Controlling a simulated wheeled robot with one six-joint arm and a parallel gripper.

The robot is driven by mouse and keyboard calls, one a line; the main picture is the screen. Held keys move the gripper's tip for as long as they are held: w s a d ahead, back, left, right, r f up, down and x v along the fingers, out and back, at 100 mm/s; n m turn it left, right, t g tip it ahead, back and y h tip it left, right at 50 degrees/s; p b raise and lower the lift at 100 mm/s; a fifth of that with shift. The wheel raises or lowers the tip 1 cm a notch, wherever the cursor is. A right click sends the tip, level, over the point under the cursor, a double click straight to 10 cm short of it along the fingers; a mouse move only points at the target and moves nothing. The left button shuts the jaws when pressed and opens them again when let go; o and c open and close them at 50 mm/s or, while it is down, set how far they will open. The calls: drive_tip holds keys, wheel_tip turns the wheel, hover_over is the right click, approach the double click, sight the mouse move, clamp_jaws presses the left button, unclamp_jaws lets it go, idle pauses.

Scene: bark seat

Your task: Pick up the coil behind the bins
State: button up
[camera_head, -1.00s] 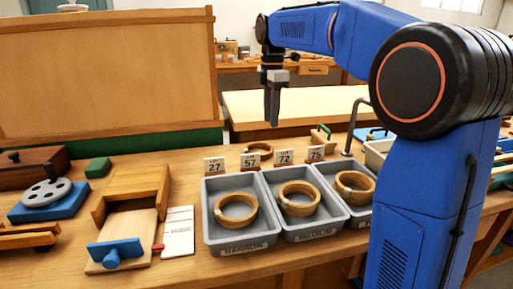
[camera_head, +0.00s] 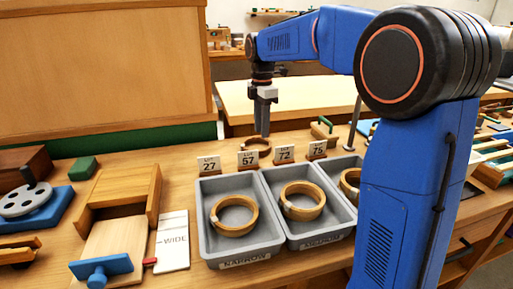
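The coil behind the bins (camera_head: 257,151) is a brown ring lying on the bench, partly hidden by the number cards in front of it. My gripper (camera_head: 262,131) points down with its fingertips just above or at this coil. I cannot tell whether the fingers touch it, nor whether they are open or shut. The grey bins stand in front: the left bin (camera_head: 206,239) labelled NARROW, the middle bin (camera_head: 291,237) labelled MEDIUM, and a right bin partly hidden by my arm. Each bin holds a light wooden coil.
Cards 27 (camera_head: 208,165), 57 (camera_head: 248,158), 72 (camera_head: 284,153) and 75 (camera_head: 317,149) stand along the bins' back edge. A green-handled tool (camera_head: 323,130) lies behind them to the right.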

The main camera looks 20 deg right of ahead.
drive_tip(key=shift+a+f, duration=0.15)
drive_tip(key=shift+f, duration=4)
clamp_jaws()
